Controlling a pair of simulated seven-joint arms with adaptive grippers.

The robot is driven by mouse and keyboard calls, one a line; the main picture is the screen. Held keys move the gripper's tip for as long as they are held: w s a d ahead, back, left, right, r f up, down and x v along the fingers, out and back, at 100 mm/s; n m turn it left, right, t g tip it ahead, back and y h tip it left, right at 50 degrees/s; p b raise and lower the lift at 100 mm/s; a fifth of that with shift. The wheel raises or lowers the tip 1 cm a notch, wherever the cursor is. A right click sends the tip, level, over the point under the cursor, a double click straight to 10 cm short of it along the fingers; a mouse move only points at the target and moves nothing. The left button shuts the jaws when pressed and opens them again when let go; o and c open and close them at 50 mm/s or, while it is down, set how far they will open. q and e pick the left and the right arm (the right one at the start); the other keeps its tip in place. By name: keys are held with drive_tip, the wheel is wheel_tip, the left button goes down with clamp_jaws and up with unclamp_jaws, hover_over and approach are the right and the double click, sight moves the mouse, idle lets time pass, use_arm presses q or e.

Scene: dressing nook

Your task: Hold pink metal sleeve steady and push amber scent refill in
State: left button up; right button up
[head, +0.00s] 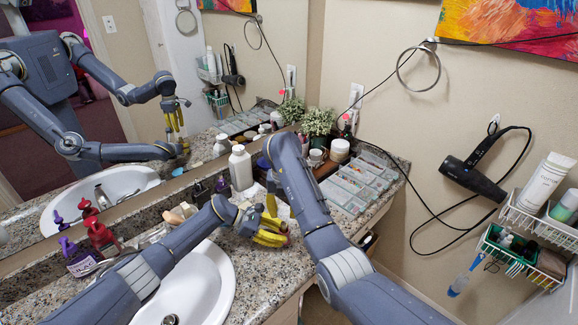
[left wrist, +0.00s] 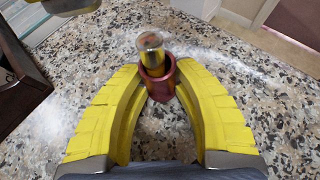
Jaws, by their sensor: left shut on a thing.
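The pink metal sleeve (left wrist: 160,88) shows in the left wrist view as a short reddish tube between the yellow fingers of my left gripper (left wrist: 160,76), which is shut on it. The amber scent refill (left wrist: 151,54), a clear-topped cylinder with an amber body, stands at the sleeve's mouth. Its lower end is hidden by the rim, so its depth inside is unclear. In the head view my left gripper (head: 267,238) is low over the granite counter. My right gripper (head: 271,205) is just above it, partly hidden by its own arm; its jaw opening cannot be seen.
The sink (head: 205,285) lies left of the grippers. Red and purple pump bottles (head: 82,255) stand beyond the left arm. A white bottle (head: 240,168), a plant (head: 318,121) and a clear divided organizer (head: 350,188) stand at the back. A dark box edge (left wrist: 18,90) is close at left.

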use_arm(q)
drive_tip(key=o, duration=0.9)
drive_tip(key=shift+o, duration=0.2)
